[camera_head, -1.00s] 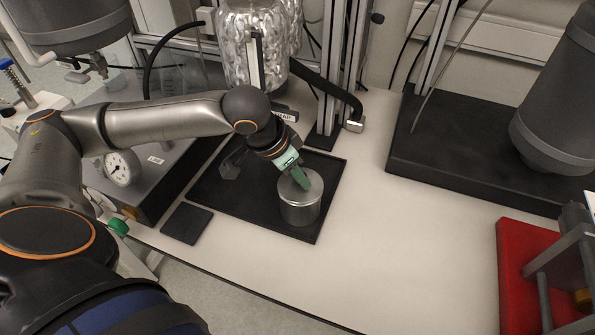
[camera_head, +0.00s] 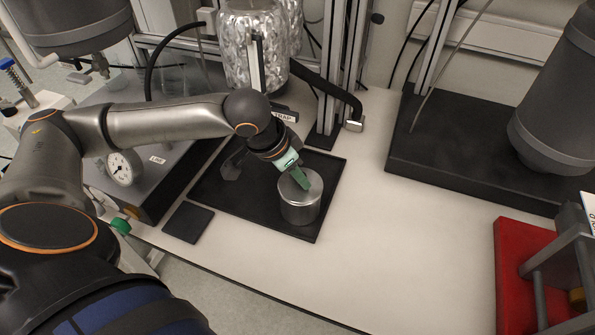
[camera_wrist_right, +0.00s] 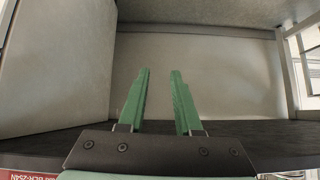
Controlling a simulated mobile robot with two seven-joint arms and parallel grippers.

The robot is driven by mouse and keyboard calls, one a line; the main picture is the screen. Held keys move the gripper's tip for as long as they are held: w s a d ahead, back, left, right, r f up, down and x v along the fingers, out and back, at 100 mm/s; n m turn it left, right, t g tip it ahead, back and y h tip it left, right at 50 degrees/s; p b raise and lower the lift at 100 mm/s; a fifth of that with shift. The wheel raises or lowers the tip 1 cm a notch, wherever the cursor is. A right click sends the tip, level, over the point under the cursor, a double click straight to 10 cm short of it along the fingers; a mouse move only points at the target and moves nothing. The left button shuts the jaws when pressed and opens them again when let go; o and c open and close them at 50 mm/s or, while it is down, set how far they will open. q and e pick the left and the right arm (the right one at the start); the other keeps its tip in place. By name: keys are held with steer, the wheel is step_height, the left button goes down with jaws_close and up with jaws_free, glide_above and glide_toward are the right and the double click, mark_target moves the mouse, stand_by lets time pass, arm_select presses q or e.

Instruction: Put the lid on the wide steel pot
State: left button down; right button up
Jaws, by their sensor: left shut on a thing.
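The wide steel pot (camera_head: 300,208) stands upright on the black tray (camera_head: 262,222), near its front right corner. A flat steel lid (camera_head: 312,190) lies over the pot's mouth and looks level. My left gripper (camera_head: 302,184) comes down at a tilt from the upper left, its green fingers shut on the middle of the lid. The grip point is partly hidden, and I cannot tell whether the lid is fully seated. My right gripper (camera_wrist_right: 161,72) shows in the right wrist view, its green fingers apart with nothing between them.
A small black pad (camera_head: 187,222) lies left of the tray. A foil-wrapped vessel (camera_head: 255,45) and a metal post (camera_head: 328,100) stand behind. A grey box with a dial gauge (camera_head: 122,168) is at left. A red base (camera_head: 515,265) is at right. The white bench between is clear.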

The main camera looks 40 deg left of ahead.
stand_by(0.3)
arm_select(q)
steer(key=shift+c, duration=0.3)
jaws_free()
stand_by(0.4)
steer(key=shift+r+p, duration=1.4)
steer(key=shift+p, duration=0.25)
steer(key=shift+r+p, duration=0.35)
steer(key=shift+r, duration=1.75)
steer(key=shift+c, duration=0.2)
